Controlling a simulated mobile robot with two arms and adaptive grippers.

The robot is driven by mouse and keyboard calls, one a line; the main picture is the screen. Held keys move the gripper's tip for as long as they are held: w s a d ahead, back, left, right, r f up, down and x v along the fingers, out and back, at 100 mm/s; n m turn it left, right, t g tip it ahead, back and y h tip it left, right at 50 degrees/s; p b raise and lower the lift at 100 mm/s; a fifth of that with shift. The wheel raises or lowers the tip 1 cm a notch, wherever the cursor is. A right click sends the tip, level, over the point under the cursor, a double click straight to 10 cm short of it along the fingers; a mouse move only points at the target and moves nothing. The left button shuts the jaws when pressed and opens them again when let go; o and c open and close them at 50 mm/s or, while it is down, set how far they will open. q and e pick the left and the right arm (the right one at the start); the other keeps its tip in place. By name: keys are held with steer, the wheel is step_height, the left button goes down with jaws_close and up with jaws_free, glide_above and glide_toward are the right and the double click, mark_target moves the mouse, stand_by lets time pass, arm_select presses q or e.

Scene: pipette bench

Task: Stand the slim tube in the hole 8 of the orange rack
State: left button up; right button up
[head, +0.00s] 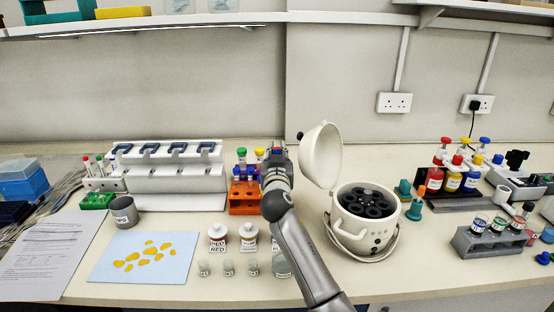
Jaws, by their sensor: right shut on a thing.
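The orange rack (243,207) stands on the bench left of centre, and its right part is hidden behind my right arm. A green-capped tube (242,160) and a yellow-capped tube (260,156) stand upright at it. My right gripper (276,158) is at the rack's right end, seen from behind, and is shut on a tube. A small bit of red shows at the gripper. The held tube's body and lower end are hidden, so I cannot tell whether it is in a hole. The hole numbers are too small to read. My left gripper is out of view.
A white centrifuge (352,222) with its lid (321,156) raised stands close right of my arm. A white pipette stand (175,185) is left of the rack. Labelled bottles (218,238) and small vials stand in front. A blue mat (145,258) lies front left.

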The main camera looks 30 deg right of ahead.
steer(key=shift+f, duration=0.95)
steer(key=shift+f+b, duration=0.25)
steer(key=shift+b, duration=0.1)
steer(key=o, duration=0.7)
steer(key=shift+r, duration=0.1)
